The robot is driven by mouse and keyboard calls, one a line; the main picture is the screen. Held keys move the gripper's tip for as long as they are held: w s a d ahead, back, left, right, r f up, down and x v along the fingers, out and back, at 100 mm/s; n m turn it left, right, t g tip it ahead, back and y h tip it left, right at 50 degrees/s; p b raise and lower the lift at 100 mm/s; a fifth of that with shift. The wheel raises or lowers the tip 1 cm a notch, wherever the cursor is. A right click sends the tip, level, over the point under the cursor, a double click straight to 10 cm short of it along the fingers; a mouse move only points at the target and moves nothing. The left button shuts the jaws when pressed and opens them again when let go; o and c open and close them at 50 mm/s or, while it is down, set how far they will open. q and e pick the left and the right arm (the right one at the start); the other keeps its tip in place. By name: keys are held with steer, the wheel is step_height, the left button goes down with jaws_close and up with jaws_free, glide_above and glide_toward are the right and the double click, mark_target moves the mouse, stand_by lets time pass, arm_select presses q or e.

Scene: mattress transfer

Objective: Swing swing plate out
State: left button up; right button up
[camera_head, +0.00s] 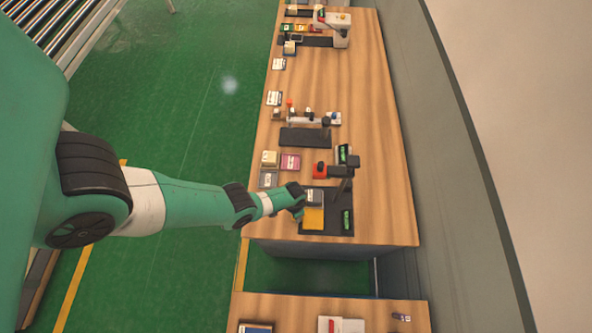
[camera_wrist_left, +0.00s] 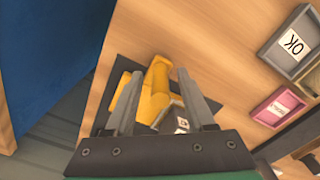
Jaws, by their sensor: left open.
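A flat yellow plate (camera_head: 313,218) sits on a dark base (camera_head: 335,228) near the bench's front end. In the left wrist view a yellow part (camera_wrist_left: 157,88) with a raised bar lies between and just beyond my fingers. I cannot tell for sure which yellow piece is the swing plate. My left gripper (camera_head: 300,213) is at the left edge of the yellow plate. In the left wrist view its fingers (camera_wrist_left: 160,74) are spread apart on either side of the yellow bar, and I cannot tell if they touch it. My right gripper is not in view.
More fixtures stand farther along the bench.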

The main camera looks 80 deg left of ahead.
arm_select(q)
steer(key=shift+f, duration=0.55)
steer(key=shift+r, duration=0.1)
steer(key=shift+c, duration=0.2)
jaws_close()
stand_by(0.8)
